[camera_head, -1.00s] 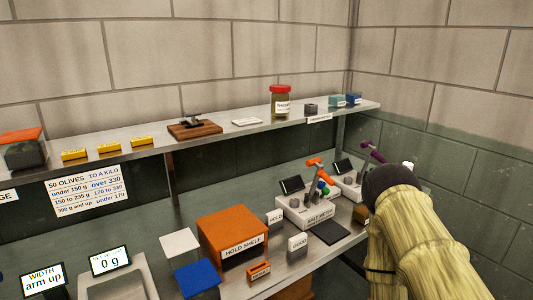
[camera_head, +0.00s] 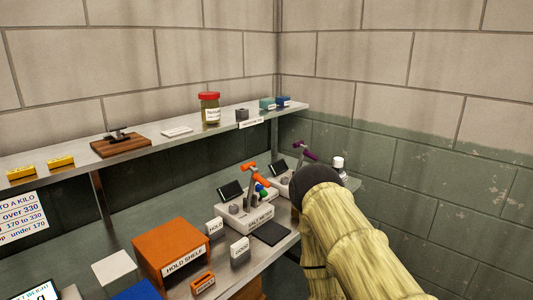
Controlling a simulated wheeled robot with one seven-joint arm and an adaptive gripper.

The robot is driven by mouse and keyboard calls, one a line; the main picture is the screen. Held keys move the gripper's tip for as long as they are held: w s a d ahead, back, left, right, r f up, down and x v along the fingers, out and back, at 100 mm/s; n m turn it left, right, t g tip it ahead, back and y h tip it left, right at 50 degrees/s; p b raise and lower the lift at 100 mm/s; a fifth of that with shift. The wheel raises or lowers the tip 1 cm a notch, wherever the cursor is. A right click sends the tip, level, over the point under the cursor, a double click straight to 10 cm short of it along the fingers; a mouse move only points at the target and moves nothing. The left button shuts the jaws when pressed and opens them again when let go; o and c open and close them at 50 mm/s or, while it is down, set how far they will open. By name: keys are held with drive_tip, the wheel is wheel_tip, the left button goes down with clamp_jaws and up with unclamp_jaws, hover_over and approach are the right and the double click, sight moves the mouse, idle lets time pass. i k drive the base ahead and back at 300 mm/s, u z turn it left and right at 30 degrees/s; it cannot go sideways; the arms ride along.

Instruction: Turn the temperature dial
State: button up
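No dial that I can make out as the temperature dial shows in the head view. A white meter labelled SALT METER (camera_head: 250,217) stands on the bench with an orange-handled probe (camera_head: 256,172) and small coloured knobs. Behind it to the right is a second light-coloured meter (camera_head: 280,188) with a dark screen and a purple-handled probe (camera_head: 305,151). It is partly hidden by my arm, so any dial on it cannot be told. My arm, in a tan sleeve with a dark end, reaches over the bench's right end. My gripper is hidden.
An orange hold shelf box (camera_head: 172,248) and small label stands, one reading HOLD (camera_head: 215,228), stand left of the salt meter. A dark pad (camera_head: 270,233) lies before it. A white-capped bottle (camera_head: 338,163) stands beyond my arm. The upper shelf holds a red-lidded jar (camera_head: 209,108).

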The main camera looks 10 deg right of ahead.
sight(259, 188)
drive_tip(key=k, duration=0.55)
drive_tip(key=z, duration=0.75)
drive_tip(key=i, duration=1.3)
drive_tip(key=z, duration=0.1)
